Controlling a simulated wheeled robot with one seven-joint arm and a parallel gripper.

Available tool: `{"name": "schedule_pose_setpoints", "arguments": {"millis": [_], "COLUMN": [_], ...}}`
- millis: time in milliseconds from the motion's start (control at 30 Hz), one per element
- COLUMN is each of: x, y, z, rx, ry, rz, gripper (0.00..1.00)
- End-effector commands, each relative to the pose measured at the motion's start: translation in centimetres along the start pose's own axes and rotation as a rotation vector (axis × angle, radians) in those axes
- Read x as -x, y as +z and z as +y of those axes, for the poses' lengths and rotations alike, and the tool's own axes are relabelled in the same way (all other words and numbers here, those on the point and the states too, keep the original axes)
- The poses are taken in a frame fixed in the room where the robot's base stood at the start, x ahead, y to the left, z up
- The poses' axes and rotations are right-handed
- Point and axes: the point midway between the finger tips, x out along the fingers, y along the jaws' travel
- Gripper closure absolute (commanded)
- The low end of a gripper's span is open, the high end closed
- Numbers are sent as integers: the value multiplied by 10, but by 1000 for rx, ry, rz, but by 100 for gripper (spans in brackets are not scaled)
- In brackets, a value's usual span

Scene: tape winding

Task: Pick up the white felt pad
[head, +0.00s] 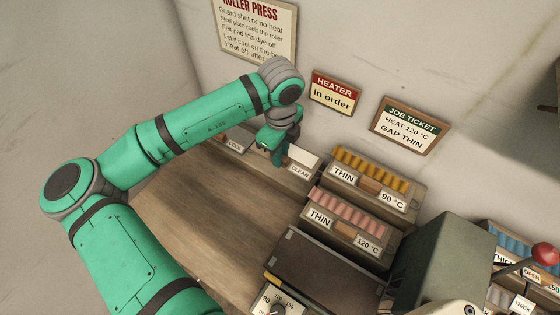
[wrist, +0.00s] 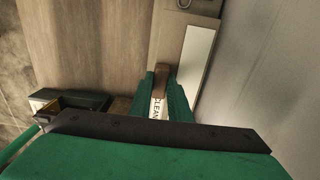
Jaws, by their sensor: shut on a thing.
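A pale white slab, which looks like the white felt pad (head: 304,156), lies at the back of the bench by the wall, behind a CLEAN label (head: 300,172). It shows as a long white strip in the wrist view (wrist: 197,58), just right of my fingers. My gripper (head: 279,153) points down beside the slab's left end. In the wrist view my fingers (wrist: 162,78) are closed around a brown wooden grip (wrist: 161,70), above the CLEAN label. The join between grip and pad is hidden, and I cannot tell whether the pad is lifted.
A COOL label (head: 235,145) stands to the left along the wall. Racks of yellow (head: 372,170) and pink rolls (head: 350,212) stand to the right, close to my gripper. A dark flat plate (head: 325,268) is nearer. The wooden bench top (head: 215,210) is clear.

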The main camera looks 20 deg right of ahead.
Motion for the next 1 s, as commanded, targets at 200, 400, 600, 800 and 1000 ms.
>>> {"name": "schedule_pose_setpoints", "arguments": {"millis": [200, 400, 600, 800, 1000], "x": [38, 70, 96, 112, 117], "y": [0, 0, 0, 0, 0], "z": [-2, -1, 0, 0, 0], "rx": [-1, 2, 2, 1, 1], "ry": [-1, -3, -1, -1, 0], "rz": [-2, -2, -1, -1, -1], "gripper": [100, 100, 100, 100, 100]}}
